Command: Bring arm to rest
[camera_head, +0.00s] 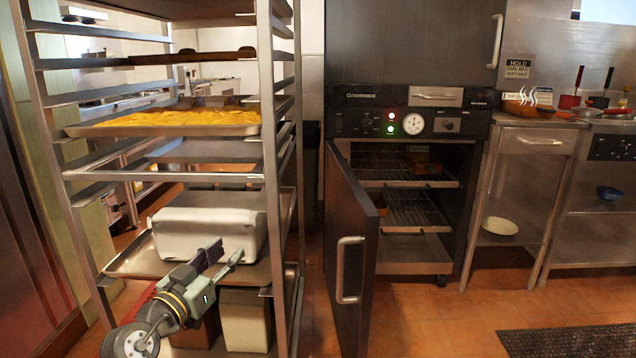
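My gripper (222,260) is in front of the tall metal rack, at the lower left of the head view. Its two fingers are spread apart, with nothing visible between them. They point up and to the right, in front of a white rectangular container (205,232) on a low tray of the rack. I cannot tell whether the fingers touch the container. My arm reaches in from the bottom left.
The rack (271,160) holds several trays, one with yellow food (178,117). To its right, a dark cabinet's lower door (350,240) stands open, showing wire shelves (400,180). A steel table (530,140) stands further right. Tiled floor (440,320) is clear in front.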

